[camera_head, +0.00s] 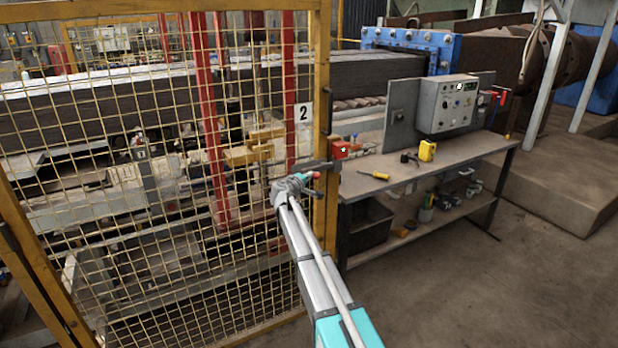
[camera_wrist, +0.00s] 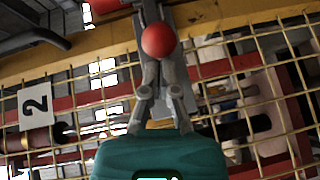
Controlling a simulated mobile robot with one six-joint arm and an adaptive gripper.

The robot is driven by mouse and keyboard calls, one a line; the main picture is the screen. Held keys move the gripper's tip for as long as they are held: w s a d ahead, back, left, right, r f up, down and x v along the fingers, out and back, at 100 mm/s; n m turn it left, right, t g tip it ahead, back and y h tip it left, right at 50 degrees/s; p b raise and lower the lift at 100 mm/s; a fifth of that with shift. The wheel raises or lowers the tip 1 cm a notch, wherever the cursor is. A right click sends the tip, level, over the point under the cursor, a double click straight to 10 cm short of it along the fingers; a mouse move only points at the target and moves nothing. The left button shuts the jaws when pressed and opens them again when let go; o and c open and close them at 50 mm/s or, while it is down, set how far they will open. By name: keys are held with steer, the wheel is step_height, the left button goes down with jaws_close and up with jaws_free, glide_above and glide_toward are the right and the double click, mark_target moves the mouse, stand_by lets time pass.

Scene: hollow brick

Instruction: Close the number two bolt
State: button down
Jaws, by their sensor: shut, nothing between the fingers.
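The bolt (camera_head: 322,165) is a dark bar on the yellow mesh gate's frame, below a white number 2 plate (camera_head: 303,112). A red ball knob shows beside it, and in the wrist view the red knob (camera_wrist: 158,40) appears at my fingertips. My gripper (camera_head: 303,178) is at the bolt. In the wrist view my gripper (camera_wrist: 158,62) has its fingers together, with nothing held between them. The knob overlaps the fingertips, and I cannot tell whether they touch. The number plate (camera_wrist: 38,105) also shows at the left there. My gripper hides part of the bolt.
The yellow mesh gate (camera_head: 325,60) stands in front of machinery with red posts. To the right, a workbench (camera_head: 450,160) carries a yellow-handled screwdriver (camera_head: 374,175), a yellow tape measure (camera_head: 427,150) and a grey control box (camera_head: 447,103). Floor is clear at the lower right.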

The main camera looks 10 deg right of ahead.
steer(key=w+a+p+v, duration=0.1)
steer(key=a+p+v, duration=0.1)
steer(key=v, duration=1.1)
steer(key=shift+w, duration=0.4)
steer(key=shift+a+r, duration=0.1)
steer(key=shift+r, duration=0.05)
steer(key=s+d+f+m+g+y+p, duration=0.1)
steer(key=s+d+f+m+g+y, duration=0.35)
steer(key=s, duration=0.85)
steer(key=s+d+f+m+g+y+p, duration=0.1)
steer(key=s+d+f+m+g, duration=0.2)
steer(key=s+d+f+g, duration=0.75)
steer(key=s+a+t+y, duration=0.1)
steer(key=s+a+y, duration=0.1)
steer(key=s+a, duration=0.2)
steer(key=s+a+r+m+t+y, duration=0.1)
steer(key=s+a, duration=0.3)
steer(key=s, duration=0.7)
steer(key=shift+s+r+y+p, duration=0.2)
steer(key=shift+r+y+p, duration=0.15)
steer(key=shift+y, duration=0.4)
steer(key=shift+m, duration=0.25)
